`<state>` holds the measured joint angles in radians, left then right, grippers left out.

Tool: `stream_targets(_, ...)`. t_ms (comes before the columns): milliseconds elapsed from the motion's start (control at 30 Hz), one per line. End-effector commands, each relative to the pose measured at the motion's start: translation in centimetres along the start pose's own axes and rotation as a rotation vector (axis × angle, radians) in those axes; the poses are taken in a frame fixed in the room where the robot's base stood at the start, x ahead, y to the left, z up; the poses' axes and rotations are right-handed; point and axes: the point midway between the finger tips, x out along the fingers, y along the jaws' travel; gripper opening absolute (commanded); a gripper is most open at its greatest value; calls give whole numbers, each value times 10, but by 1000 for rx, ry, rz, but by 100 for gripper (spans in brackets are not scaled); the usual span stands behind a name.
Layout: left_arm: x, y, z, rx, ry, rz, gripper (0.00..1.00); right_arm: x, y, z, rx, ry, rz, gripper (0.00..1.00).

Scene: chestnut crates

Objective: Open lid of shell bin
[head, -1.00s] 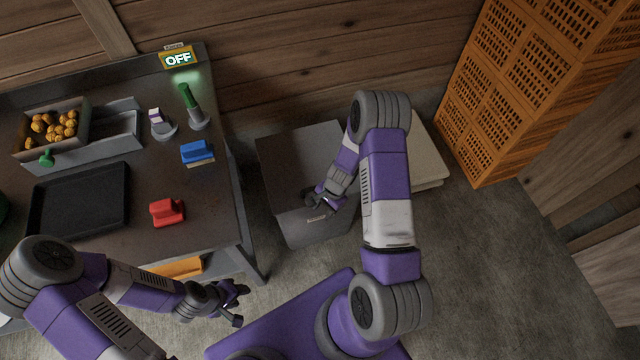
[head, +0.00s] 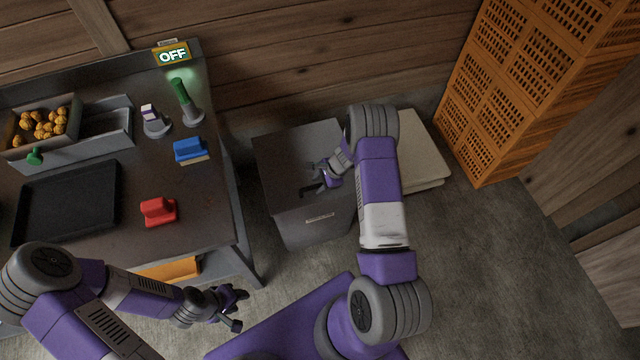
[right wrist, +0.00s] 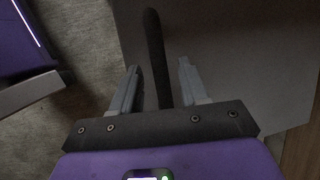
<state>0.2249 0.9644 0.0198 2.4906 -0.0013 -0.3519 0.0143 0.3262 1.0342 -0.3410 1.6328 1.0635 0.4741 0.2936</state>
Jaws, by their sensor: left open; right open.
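The shell bin (head: 316,228) is a grey box on the floor to the right of the bench, with a label on its front. Its lid (head: 280,150) looks closed. My right gripper (head: 312,190) is open over the front part of the lid. In the right wrist view a dark bar-like handle (right wrist: 153,50) runs between the two open fingers of my right gripper (right wrist: 158,82), and I see no grip on it. My left gripper (head: 238,308) is open and empty in front of the bench, away from the bin.
The bench (head: 200,215) at left holds a black tray (head: 68,205), a red block-like tool (head: 158,211), a blue one (head: 190,149) and a box of chestnuts (head: 42,125). Pale sacks or slabs (head: 422,155) lie right of the bin. Orange crates (head: 520,80) stand further right.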

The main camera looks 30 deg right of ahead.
Motion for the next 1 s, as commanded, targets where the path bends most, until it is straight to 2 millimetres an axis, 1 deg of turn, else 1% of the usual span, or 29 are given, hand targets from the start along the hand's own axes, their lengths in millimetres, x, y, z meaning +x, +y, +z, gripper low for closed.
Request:
stream_targets(167,0,0,0,0,0,0,43,0,0,0,-1,0,0,44)
stream_targets(200,0,0,0,0,0,0,43,0,0,0,-1,0,0,41)
stream_targets(467,0,0,0,0,0,0,43,0,0,0,-1,0,0,1)
stream_targets(500,0,0,0,0,0,0,43,0,0,0,-1,0,0,0)
stream_targets(833,-1,0,0,0,0,0,43,-2,0,1,0,0,1,0)
stream_targets(1000,-10,4,0,0,0,0,43,-10,3,3,5,-2,17,0)
